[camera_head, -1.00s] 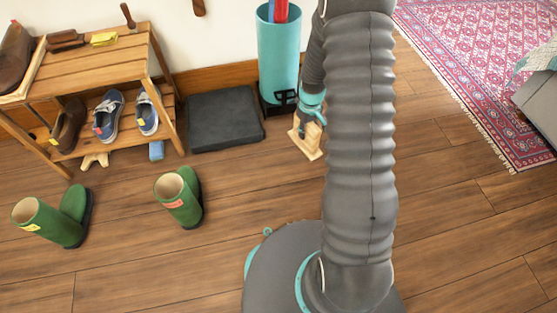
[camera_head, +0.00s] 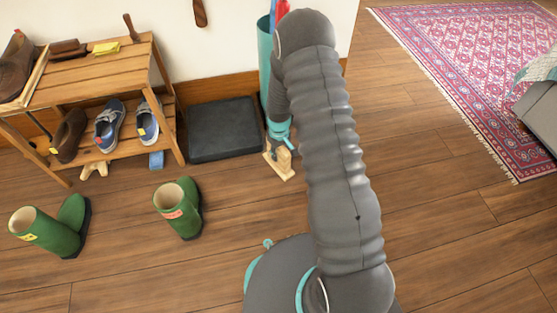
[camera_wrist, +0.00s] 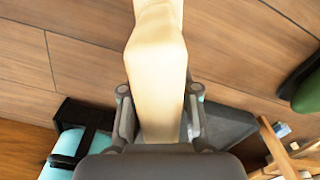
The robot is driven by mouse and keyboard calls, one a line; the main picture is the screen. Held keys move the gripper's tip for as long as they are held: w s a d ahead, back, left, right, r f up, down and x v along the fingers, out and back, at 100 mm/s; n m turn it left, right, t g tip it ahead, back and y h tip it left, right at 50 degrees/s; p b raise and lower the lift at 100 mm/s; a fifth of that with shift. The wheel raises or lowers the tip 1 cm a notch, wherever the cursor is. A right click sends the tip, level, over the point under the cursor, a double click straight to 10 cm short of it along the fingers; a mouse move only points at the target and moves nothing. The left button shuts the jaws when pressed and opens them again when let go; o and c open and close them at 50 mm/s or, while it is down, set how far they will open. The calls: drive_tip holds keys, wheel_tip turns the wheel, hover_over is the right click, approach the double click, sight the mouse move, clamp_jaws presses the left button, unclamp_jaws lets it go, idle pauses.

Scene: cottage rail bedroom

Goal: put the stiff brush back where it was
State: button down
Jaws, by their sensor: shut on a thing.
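My gripper (camera_head: 279,138) is shut on a pale wooden piece (camera_head: 280,165), which shows in the head view just right of the dark mat, low near the floor. In the wrist view the pale piece (camera_wrist: 158,70) runs up between both fingers of my gripper (camera_wrist: 158,95). No bristles show on it, so I cannot tell for certain that it is the stiff brush. Whether it touches the floor is unclear. A dark brown brush (camera_head: 68,49) lies on the wooden bench (camera_head: 115,68), and a wooden-handled tool (camera_head: 131,28) stands at its right end.
A dark mat (camera_head: 224,130) lies between the bench and a teal umbrella stand (camera_head: 264,60), partly hidden by my arm. Green boots (camera_head: 178,208) (camera_head: 52,228) stand on the floor. Shoes (camera_head: 108,126) fill the lower shelf.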

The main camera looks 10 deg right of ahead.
sight(279, 159)
drive_tip(key=shift+f+b, duration=0.3)
drive_tip(key=shift+f, duration=1.65)
drive_tip(key=shift+f, duration=0.15)
drive_tip(key=c, duration=0.8)
unclamp_jaws()
drive_tip(key=shift+c, duration=0.2)
